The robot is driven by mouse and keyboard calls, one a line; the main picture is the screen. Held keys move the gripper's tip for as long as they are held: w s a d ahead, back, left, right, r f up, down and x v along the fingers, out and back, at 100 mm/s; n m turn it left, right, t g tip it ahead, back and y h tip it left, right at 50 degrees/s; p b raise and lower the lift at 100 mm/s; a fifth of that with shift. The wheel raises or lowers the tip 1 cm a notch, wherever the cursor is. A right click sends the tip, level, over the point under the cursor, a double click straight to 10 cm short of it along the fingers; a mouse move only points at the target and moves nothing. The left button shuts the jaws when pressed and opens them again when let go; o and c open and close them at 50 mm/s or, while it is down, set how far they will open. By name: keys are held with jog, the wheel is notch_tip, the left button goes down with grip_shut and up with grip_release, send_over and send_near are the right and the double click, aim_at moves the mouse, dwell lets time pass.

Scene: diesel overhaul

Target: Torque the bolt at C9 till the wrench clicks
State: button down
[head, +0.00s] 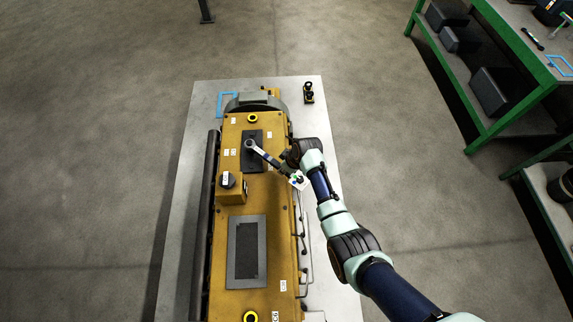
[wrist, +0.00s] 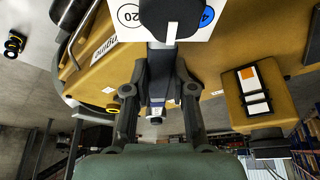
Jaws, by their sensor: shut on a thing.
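A torque wrench (head: 271,159) lies slantwise over the yellow engine (head: 262,201). Its round head (head: 250,144) is over a dark recessed panel (head: 252,163) in the engine top. My gripper (head: 287,160) is shut on the wrench near its handle end, at the engine's right edge. In the wrist view my gripper (wrist: 159,88) has its fingers on both sides of the dark wrench body (wrist: 157,70).
A grey-framed opening (head: 234,262) is nearer. A small yellow-black tool (head: 308,94) stands on the pale table (head: 190,190). Green shelving (head: 487,120) is at right.

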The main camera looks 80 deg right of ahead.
jog(key=shift+w+a, duration=0.15)
jog(key=shift+a, duration=0.05)
jog(key=shift+w+a+m+p, duration=0.2)
jog(key=shift+a+m+p, duration=0.1)
jog(key=shift+p, duration=0.05)
dwell(0.4)
jog(key=shift+w+a+m+p, duration=0.25)
jog(key=shift+a+m+p, duration=0.05)
jog(key=shift+a+p, duration=0.05)
jog(key=shift+w+a+m+p, duration=0.25)
jog(key=shift+a+m+p, duration=0.05)
jog(key=shift+a+p, duration=0.1)
jog(key=shift+w+a+r+h, duration=0.1)
jog(key=shift+h, duration=0.2)
jog(key=shift+w+a, duration=0.2)
jog(key=shift+a, duration=0.05)
dwell(0.4)
